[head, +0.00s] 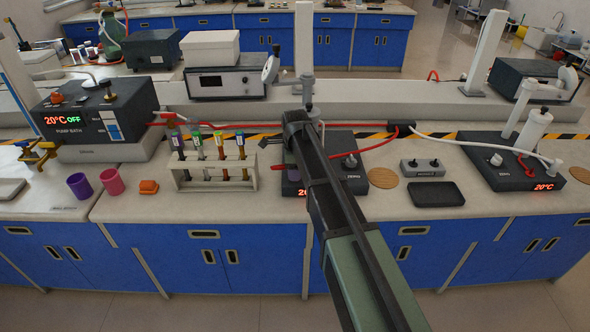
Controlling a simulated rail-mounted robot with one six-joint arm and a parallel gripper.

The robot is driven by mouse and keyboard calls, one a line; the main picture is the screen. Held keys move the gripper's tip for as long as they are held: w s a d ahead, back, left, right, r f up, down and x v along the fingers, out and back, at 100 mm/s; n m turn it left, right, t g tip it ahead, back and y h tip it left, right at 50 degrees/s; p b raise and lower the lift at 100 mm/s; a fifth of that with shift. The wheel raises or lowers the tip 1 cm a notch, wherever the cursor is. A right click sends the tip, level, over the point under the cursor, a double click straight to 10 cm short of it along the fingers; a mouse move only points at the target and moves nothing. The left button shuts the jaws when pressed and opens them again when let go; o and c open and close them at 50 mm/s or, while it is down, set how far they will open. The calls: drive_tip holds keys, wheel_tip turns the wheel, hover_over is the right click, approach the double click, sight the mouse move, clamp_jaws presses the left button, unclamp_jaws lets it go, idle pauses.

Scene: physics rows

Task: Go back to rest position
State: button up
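My arm reaches up from the bottom of the head view and out over the lab bench (120,205). My gripper (268,143) is at the far end of the arm, just right of the test tube rack. Its fingers are small and partly hidden, so I cannot tell whether it is open or shut. I see nothing clearly held in it. The arm covers part of a dark hotplate (350,181) on the bench.
A rack (213,185) with several coloured tubes stands left of my gripper. A purple cup (79,186), a pink cup (112,181) and a pump bath (95,115) stand farther left. A grey box (423,168), a dark tray (436,194) and another hotplate (500,165) lie to the right.

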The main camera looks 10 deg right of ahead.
drive_tip(key=o, duration=0.6)
drive_tip(key=shift+c, duration=0.2)
wheel_tip(320, 180, up, 7)
drive_tip(key=p, duration=0.7)
drive_tip(key=shift+r, duration=0.15)
